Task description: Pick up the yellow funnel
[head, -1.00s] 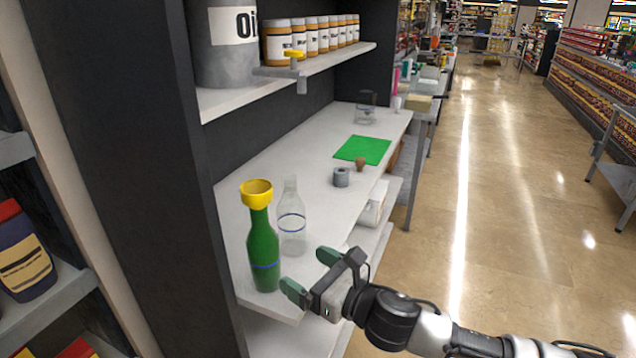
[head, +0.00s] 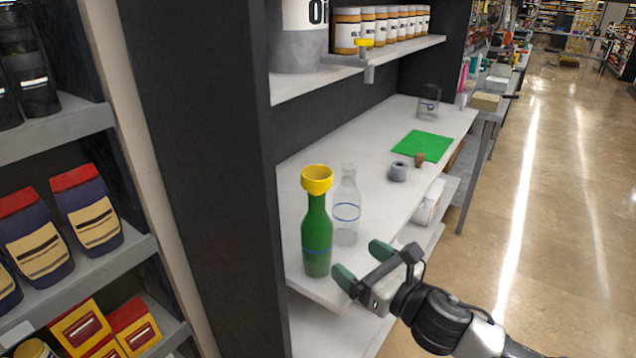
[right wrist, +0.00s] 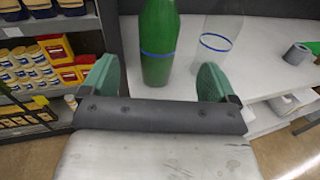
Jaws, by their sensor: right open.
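The yellow funnel (head: 317,179) sits on the mouth of an upright green bottle (head: 317,241), which stands near the front left corner of the white shelf. My right gripper (head: 362,266) is open and empty, just to the right of the green bottle and lower than the funnel. In the right wrist view the lower part of the green bottle (right wrist: 158,45) shows ahead between the open fingers (right wrist: 156,84); the funnel is out of that view. My left gripper is not in view.
A clear bottle (head: 346,212) stands right beside the green one. A grey ring (head: 398,171), a small brown cork (head: 419,160), a green mat (head: 423,146) and a glass jar (head: 428,103) lie farther back. An upper shelf (head: 390,58) with jars overhangs the rear.

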